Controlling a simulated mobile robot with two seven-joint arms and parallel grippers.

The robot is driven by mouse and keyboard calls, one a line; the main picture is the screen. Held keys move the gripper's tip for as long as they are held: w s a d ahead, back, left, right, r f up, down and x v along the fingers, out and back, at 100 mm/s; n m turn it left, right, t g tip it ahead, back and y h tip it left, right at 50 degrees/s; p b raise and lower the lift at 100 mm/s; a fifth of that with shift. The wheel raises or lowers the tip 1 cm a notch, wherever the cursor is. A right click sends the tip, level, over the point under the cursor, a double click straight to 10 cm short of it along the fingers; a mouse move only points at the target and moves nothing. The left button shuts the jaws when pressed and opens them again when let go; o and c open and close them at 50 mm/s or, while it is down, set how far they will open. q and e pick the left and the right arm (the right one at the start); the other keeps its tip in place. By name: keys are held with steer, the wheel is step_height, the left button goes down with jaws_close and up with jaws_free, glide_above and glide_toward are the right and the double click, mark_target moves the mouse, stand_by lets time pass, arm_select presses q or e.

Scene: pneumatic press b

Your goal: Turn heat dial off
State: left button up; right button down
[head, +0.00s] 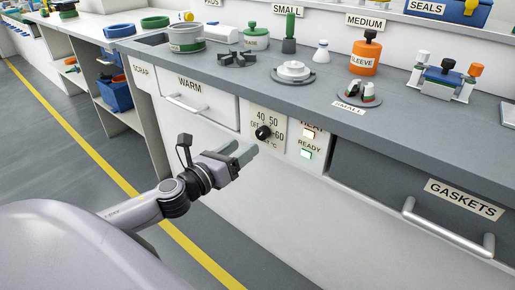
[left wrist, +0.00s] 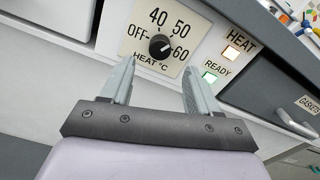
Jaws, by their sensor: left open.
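The heat dial (head: 264,132) is a round black knob on a pale plate (left wrist: 143,44) marked OFF, 40, 50, 60 and HEAT °C. In the left wrist view the knob (left wrist: 160,45) shows a light mark on its lower right side, towards 60. My left gripper (head: 247,152) is in front of the plate, low and to the left of the knob in the head view. Its two fingers (left wrist: 158,78) are spread and empty, with the knob seen beyond and between them. They look apart from the knob. My right gripper is not in view.
Right of the dial, a HEAT light (head: 308,133) glows orange-white and a READY light (head: 306,154) glows green. The WARM drawer (head: 205,100) is left of the dial, the GASKETS drawer (head: 400,185) right. Parts stand on the grey counter (head: 330,92) above.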

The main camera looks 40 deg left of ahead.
mark_target(260, 135)
arm_select(q)
steer(key=shift+w+d, duration=0.15)
steer(key=shift+w, duration=1.65)
steer(key=shift+w+d, duration=0.15)
steer(key=shift+w, duration=1.6)
steer(key=c, duration=1)
